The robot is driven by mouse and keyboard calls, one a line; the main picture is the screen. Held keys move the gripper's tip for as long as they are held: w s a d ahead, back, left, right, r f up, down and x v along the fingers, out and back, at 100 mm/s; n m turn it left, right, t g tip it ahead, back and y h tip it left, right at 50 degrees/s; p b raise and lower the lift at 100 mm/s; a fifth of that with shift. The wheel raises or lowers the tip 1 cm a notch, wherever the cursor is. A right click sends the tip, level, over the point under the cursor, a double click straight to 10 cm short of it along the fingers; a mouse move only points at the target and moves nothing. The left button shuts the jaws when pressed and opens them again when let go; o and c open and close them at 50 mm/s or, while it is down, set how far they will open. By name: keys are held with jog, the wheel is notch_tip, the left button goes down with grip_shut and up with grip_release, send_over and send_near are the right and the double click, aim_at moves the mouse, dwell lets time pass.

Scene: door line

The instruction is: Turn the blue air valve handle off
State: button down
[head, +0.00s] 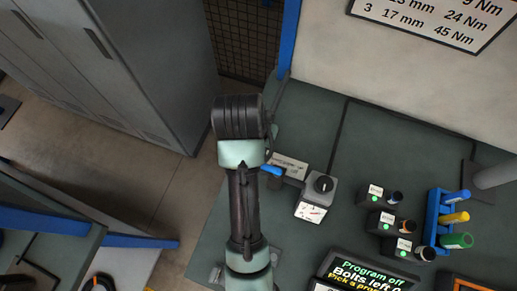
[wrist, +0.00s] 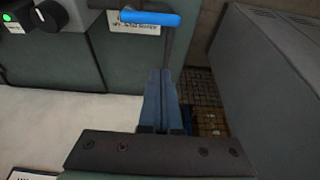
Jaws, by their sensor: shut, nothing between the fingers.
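The blue air valve handle (wrist: 150,18) lies crosswise near the top of the wrist view, in front of a white label plate (wrist: 136,28). A dark pipe runs from its right end toward my fingers. In the head view only a short piece of the blue handle (head: 272,170) shows beside my arm, next to the label plate (head: 290,165). My gripper (wrist: 161,74) is shut and empty. In the wrist view its fingertips are below the handle in the picture and apart from it. In the head view my arm hides the fingers.
A box with a black knob (head: 323,185) stands right of the handle. Small boxes with green lights (head: 375,197), a blue rack of coloured tools (head: 440,225) and a display (head: 365,275) stand farther right. Grey cabinets (head: 120,60) stand at left, across open floor.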

jog(key=shift+f, duration=0.1)
jog(key=x, duration=1)
jog(key=s+p, duration=0.1)
jog(key=s, duration=0.1)
jog(key=s+a+p, duration=0.1)
jog(key=shift+s+a+p, duration=0.15)
jog(key=shift+s+p, duration=0.15)
jog(key=shift+s, duration=0.1)
